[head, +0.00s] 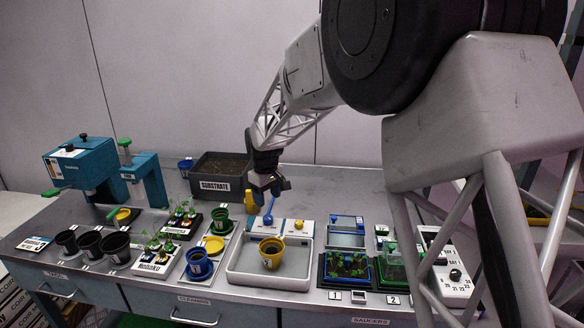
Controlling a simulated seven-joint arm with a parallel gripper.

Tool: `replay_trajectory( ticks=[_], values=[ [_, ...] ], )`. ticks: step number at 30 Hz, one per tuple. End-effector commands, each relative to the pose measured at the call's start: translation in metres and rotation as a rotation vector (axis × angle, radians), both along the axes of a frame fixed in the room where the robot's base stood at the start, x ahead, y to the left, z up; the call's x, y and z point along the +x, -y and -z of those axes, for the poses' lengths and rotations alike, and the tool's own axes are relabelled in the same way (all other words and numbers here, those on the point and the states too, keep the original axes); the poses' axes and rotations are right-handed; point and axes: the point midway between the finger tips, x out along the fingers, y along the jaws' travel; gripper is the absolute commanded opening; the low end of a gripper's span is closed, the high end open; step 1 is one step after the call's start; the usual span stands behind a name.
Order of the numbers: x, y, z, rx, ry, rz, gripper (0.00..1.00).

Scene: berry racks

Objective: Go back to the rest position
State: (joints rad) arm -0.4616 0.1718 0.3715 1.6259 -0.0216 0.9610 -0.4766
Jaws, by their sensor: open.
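My gripper (269,188) hangs from my arm above the middle of the bench, pointing down. Its jaws are open and hold nothing that I can see. Below it, a yellow pot with dark fill (271,250) stands upright in a pale grey tray (240,281). The gripper is apart from the pot and above it. A blue scoop-like tool (268,214) lies just below the gripper, behind the tray.
A dark substrate bin (217,164) stands behind left, a teal machine (84,162) at far left. Black pots (90,243), a blue pot (198,262) and seedlings (156,245) crowd the left front. Planted trays (347,266) and a switch box (455,277) stand right.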

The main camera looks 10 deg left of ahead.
Motion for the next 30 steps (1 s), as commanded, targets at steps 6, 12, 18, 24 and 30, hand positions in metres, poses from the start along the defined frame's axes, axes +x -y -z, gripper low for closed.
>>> replay_trajectory(
  ticks=[6, 12, 18, 24, 30],
  values=[
    [-0.013, 0.028, -0.022, 0.007, 0.012, 0.049, 0.60],
    [-0.039, 0.075, -0.052, 0.017, 0.029, 0.132, 0.60],
    [-0.074, 0.125, -0.081, 0.028, 0.049, 0.229, 0.60],
    [-0.114, 0.172, -0.104, 0.040, 0.069, 0.326, 0.60],
    [-0.158, 0.214, -0.121, 0.052, 0.089, 0.420, 0.60]
  ],
)
